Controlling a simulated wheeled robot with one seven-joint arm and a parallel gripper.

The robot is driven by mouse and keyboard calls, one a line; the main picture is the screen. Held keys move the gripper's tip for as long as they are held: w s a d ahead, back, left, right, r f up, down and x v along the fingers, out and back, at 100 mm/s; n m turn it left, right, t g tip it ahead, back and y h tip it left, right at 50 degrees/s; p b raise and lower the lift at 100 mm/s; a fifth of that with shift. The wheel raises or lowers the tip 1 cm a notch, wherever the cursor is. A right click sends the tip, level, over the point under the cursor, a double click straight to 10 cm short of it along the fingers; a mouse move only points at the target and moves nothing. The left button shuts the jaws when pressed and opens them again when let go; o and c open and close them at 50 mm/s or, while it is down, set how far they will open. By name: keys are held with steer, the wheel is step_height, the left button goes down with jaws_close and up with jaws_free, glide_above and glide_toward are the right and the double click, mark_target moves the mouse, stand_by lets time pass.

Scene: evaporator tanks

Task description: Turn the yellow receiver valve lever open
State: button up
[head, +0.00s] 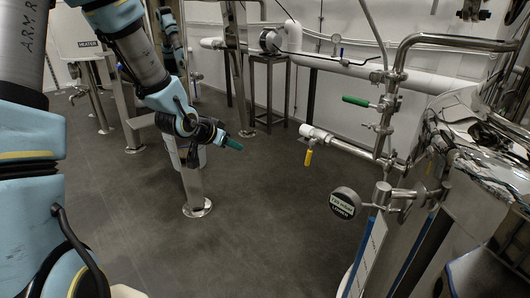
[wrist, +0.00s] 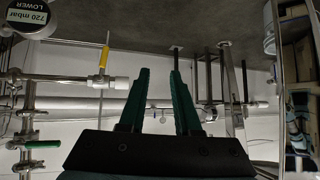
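The yellow valve lever (head: 309,156) hangs down from a white fitting (head: 318,134) on the end of a horizontal steel pipe. In the wrist view, which looks upside down, the yellow lever (wrist: 104,58) points up at the left of my fingers. My gripper (head: 234,144) is in the air to the left of the lever in the head view, clearly apart from it. In the wrist view my gripper's green fingers (wrist: 161,72) stand apart with nothing between them, so it is open and empty.
A green-handled valve (head: 356,101) sits higher on the upright pipework. A round gauge sign (head: 345,203) and a steel tank (head: 480,230) stand at the right. A steel post (head: 196,185) stands beside my arm. The dark floor (head: 260,230) in the middle is clear.

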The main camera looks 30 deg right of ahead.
steer(key=s+d+f+m+h+b, duration=0.1)
steer(key=d+f+m, duration=0.1)
steer(key=d+m, duration=0.1)
steer(key=s+d+f+m+h+b, duration=0.1)
steer(key=d+f+m, duration=0.1)
steer(key=d+m, duration=0.1)
steer(key=s+d+f+m+h+b, duration=0.1)
steer(key=s+d+f+m+b, duration=0.1)
steer(key=d+m, duration=0.1)
steer(key=shift+s+d+f+g+h, duration=0.1)
steer(key=shift+f+g+h, duration=0.2)
steer(key=shift+f+h, duration=0.1)
jaws_close()
steer(key=m+h+b, duration=0.5)
steer(key=m+b, duration=0.1)
steer(key=m, duration=0.6)
glide_toward(310, 153)
steer(key=s+d+f, duration=0.3)
steer(key=d+f, duration=0.1)
steer(key=d, duration=0.4)
steer(key=shift+w+a+r+m, duration=0.1)
steer(key=shift+w+r+m, duration=0.05)
steer(key=shift+w, duration=0.8)
steer(key=shift+w+r+m, duration=0.15)
steer(key=shift+w, duration=0.8)
